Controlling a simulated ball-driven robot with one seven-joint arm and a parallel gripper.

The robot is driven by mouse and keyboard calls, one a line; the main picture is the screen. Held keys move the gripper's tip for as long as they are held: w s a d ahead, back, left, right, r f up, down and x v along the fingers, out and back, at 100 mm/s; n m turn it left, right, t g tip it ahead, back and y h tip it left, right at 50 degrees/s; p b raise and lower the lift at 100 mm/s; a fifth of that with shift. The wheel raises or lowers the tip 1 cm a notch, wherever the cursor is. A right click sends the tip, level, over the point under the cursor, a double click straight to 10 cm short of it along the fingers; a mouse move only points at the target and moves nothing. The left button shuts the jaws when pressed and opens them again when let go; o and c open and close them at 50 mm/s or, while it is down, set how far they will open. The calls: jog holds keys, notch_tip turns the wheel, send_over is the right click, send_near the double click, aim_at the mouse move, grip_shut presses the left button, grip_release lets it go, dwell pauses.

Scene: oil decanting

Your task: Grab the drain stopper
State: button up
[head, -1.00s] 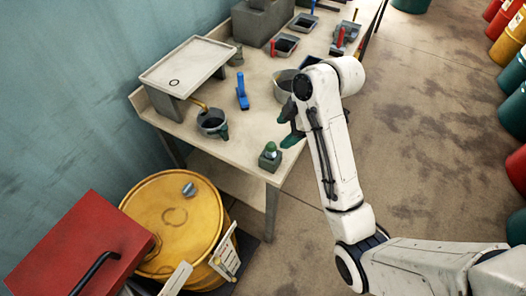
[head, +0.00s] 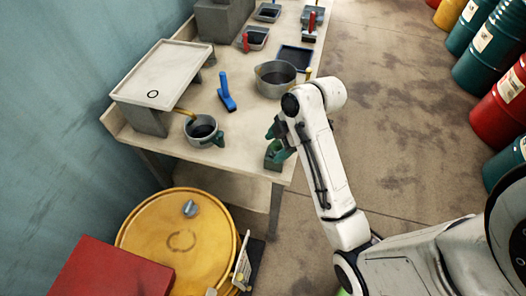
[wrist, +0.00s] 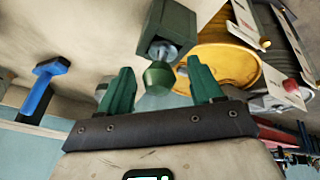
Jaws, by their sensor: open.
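The drain stopper appears to be the rounded green piece (wrist: 158,78) on a grey stem at a small dark green block (wrist: 168,32). In the head view the block (head: 272,162) sits at the near right corner of the bench. My gripper (head: 278,138) is at that corner, hiding most of the stopper there. In the wrist view its green fingers (wrist: 162,84) are open, with the green piece showing between them. A gap shows on both sides; I cannot tell how deep it sits. A raised tray (head: 160,68) with a dark ring stands at the back left.
On the bench (head: 240,135) are a grey pot (head: 202,130), a blue-handled tool (head: 226,92), a large grey bowl (head: 275,78) and several small trays. A yellow drum (head: 180,235) and a red box (head: 110,272) stand in front. Open floor (head: 400,110) lies right.

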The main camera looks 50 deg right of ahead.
jog(key=shift+w+f, duration=0.1)
jog(key=shift+f, duration=0.2)
jog(key=shift+c, duration=0.4)
jog(key=c, duration=1.1)
